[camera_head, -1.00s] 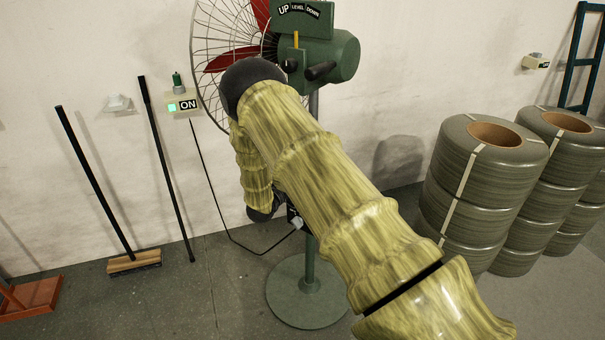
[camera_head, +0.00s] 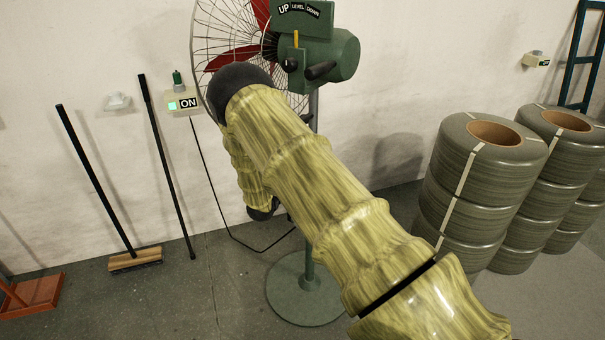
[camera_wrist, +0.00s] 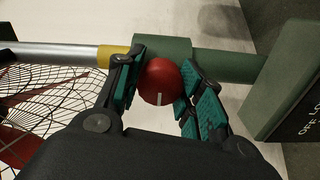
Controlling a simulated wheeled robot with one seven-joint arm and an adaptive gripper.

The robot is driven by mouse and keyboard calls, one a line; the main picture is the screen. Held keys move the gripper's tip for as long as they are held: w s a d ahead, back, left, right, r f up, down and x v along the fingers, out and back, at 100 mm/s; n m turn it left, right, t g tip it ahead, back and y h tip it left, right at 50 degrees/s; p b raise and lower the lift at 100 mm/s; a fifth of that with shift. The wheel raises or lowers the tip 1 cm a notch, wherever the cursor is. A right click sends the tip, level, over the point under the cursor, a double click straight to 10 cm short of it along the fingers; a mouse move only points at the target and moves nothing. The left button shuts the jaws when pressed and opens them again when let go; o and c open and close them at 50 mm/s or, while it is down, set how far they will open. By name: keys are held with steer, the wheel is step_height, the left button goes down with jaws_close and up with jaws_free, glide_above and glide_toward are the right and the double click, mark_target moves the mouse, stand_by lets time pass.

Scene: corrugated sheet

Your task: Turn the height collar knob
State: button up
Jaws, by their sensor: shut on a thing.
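The height collar knob (camera_wrist: 160,78) is a red ball with a white line on its lower face, shown in the wrist view. It sits on the green collar (camera_wrist: 168,47) around the fan's pole. My gripper (camera_wrist: 161,86) has teal-padded fingers on both sides of the knob and is shut on it. The silver pole (camera_wrist: 60,53) with a yellow band (camera_wrist: 105,57) runs out of the collar to the left. In the head view my arm hides the knob and the gripper. The fan stand's base (camera_head: 305,310) shows below the arm.
The fan's wire cage (camera_head: 225,40) and green motor housing (camera_head: 335,58) are above my arm. A broom (camera_head: 95,180) and a black pole (camera_head: 165,170) lean on the wall at left. Coil stacks (camera_head: 485,180) stand at right. A black cable (camera_head: 215,200) runs to the floor.

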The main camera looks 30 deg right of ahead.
steer(key=o, duration=1)
steer(key=v, duration=1.2)
steer(key=shift+w+a+f, duration=0.1)
steer(key=s+a+f+y, duration=0.3)
steer(key=s+f+y, duration=0.2)
steer(key=s+f, duration=0.45)
steer(key=s+a+f+y, duration=0.3)
steer(key=s+f+y, duration=0.2)
steer(key=s+f, duration=0.4)
steer(key=s+a+f+g+y, duration=0.1)
steer(key=s+a+g+y, duration=0.1)
steer(key=s, duration=0.8)
steer(key=s+a+f+m+g+y, duration=0.1)
steer(key=s+a, duration=0.4)
steer(key=s, duration=0.5)
steer(key=s+a+f+m+g+y+p, duration=0.1)
steer(key=s+a+f+g+y, duration=0.1)
steer(key=s, duration=0.8)
steer(key=shift+s+a+f+g+y, duration=0.1)
steer(key=shift+a+f+g+y, duration=0.05)
steer(key=shift+a+g+y, duration=0.85)
